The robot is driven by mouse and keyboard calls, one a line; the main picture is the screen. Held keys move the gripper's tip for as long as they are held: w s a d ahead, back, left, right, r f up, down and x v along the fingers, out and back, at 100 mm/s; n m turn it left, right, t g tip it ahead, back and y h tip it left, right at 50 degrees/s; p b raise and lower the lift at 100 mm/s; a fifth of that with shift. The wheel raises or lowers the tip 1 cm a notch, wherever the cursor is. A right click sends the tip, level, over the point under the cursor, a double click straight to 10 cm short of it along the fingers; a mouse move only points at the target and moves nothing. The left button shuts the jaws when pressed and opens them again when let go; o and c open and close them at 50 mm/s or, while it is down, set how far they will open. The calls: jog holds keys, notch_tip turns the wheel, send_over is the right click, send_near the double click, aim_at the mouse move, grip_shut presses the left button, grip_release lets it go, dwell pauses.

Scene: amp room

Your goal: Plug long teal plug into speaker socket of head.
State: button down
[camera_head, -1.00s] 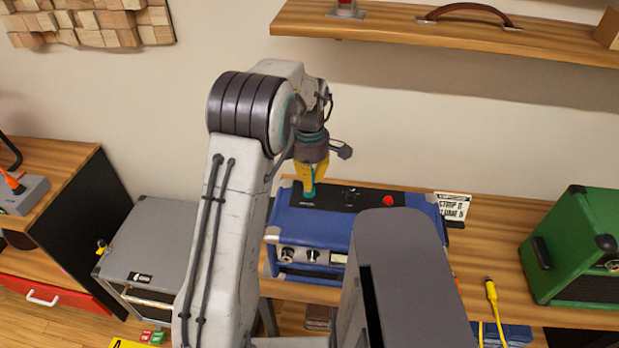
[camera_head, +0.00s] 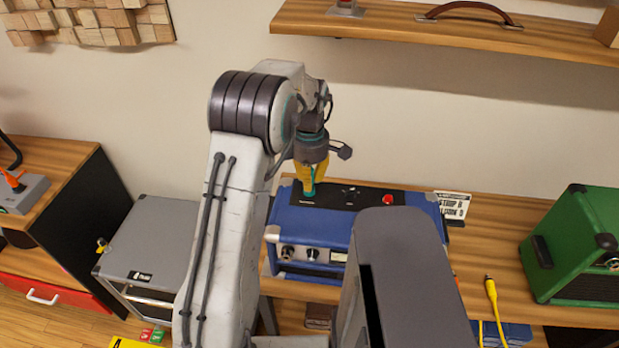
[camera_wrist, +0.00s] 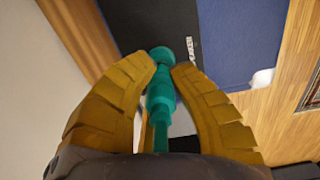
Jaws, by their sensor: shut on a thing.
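My gripper (camera_head: 312,178) has yellow fingers and is shut on the long teal plug (camera_head: 308,187), pointing down at the left part of the black top panel of the blue amp head (camera_head: 318,225). In the wrist view, the teal plug (camera_wrist: 161,92) lies between the two yellow fingertips (camera_wrist: 164,66). Its wide end is over the black panel (camera_wrist: 140,22), beside a small white label (camera_wrist: 192,48). The speaker socket itself is hidden, and I cannot tell whether the plug is in it or just above it.
The head stands on a wooden bench (camera_head: 485,235). A white printed card (camera_head: 453,205) is at its right, with a yellow plug (camera_head: 491,288) and a green amp (camera_head: 580,245) further right. A grey cabinet (camera_head: 155,240) stands left. A wooden shelf (camera_head: 430,35) is above.

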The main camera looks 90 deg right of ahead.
jog(key=shift+f, duration=0.3)
dwell(0.7)
jog(key=c, duration=1.2)
grip_release()
notch_tip(320, 180, up, 12)
jog(key=shift+f, duration=0.1)
jog(key=shift+w, duration=0.1)
